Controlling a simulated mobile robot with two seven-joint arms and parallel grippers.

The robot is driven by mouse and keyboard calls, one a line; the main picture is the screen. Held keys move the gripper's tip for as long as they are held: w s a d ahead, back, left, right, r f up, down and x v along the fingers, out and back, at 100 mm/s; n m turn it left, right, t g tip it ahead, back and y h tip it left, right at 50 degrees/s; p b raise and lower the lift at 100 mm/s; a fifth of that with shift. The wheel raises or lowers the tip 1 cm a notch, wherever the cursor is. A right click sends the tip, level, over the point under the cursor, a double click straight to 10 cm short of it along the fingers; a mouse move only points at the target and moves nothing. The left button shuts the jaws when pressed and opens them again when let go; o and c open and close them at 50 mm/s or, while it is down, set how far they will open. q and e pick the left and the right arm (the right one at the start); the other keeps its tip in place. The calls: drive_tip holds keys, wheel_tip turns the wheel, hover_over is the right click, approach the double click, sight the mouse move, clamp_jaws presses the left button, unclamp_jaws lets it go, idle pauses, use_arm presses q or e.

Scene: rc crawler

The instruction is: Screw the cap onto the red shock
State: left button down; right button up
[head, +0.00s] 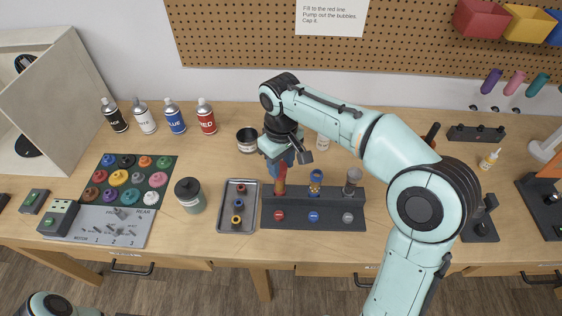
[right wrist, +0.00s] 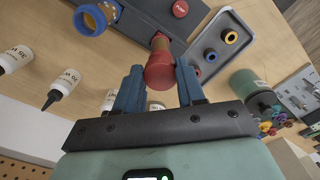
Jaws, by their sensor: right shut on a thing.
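The red shock (head: 280,189) stands upright in the left place of the dark stand (head: 298,217). Its amber body (right wrist: 160,42) shows in the right wrist view. A dark red cap (right wrist: 158,76) sits at its top end, between my right gripper's blue fingers. My right gripper (head: 283,165) is shut on this cap, right above the stand. The cap looks in line with the shock; how far it is threaded cannot be told. My left gripper is not in view; only part of my left arm shows at the lower left.
A blue shock (head: 315,183) and a grey shock (head: 352,181) stand to the right in the stand. A metal tray (head: 223,212) with small rings lies left of it. A jar (head: 189,195) and spray cans (head: 206,117) stand further left. A dark cup (head: 247,140) stands behind.

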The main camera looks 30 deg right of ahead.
drive_tip(key=shift+w, duration=0.1)
drive_tip(key=shift+f+b, duration=0.3)
drive_tip(key=shift+f, duration=0.45)
idle(0.4)
drive_tip(key=m, duration=0.2)
drive_tip(key=shift+a+m, duration=0.1)
drive_tip(key=shift+m, duration=1)
drive_tip(key=m, duration=0.3)
drive_tip(key=shift+a+m+p, duration=0.1)
drive_tip(key=shift+m+p, duration=0.2)
drive_tip(key=shift+m, duration=0.3)
